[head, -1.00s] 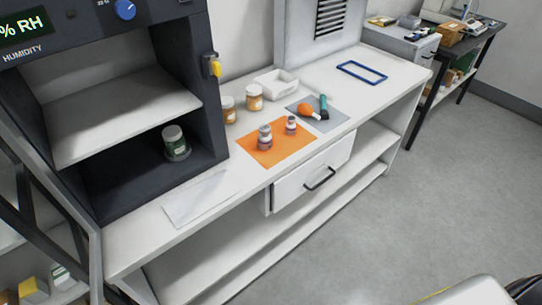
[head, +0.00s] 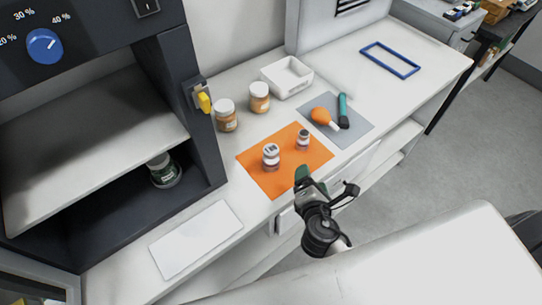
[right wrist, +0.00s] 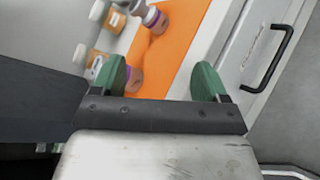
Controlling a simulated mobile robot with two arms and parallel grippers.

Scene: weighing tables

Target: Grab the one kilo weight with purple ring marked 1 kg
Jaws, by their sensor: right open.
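Two small metal weights stand upright on the orange mat (head: 258,176). The larger weight (head: 271,157) is on the left, the smaller weight (head: 303,140) on the right. Another purple-banded weight (right wrist: 135,79) is partly hidden behind the left green finger. The markings are too small to read, so I cannot tell which is 1 kg. My right gripper (head: 328,184) is open and empty, near the mat's front edge, apart from both weights. My left gripper is not in view.
Two orange-labelled jars (head: 225,116) (head: 259,98) and a white tray (head: 287,78) stand behind the mat. A grey mat (head: 352,138) holds an orange bulb blower (head: 322,117) and a teal-handled tool (head: 343,111). A dark cabinet (head: 190,130) stands left. A white sheet (head: 196,238) lies in front.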

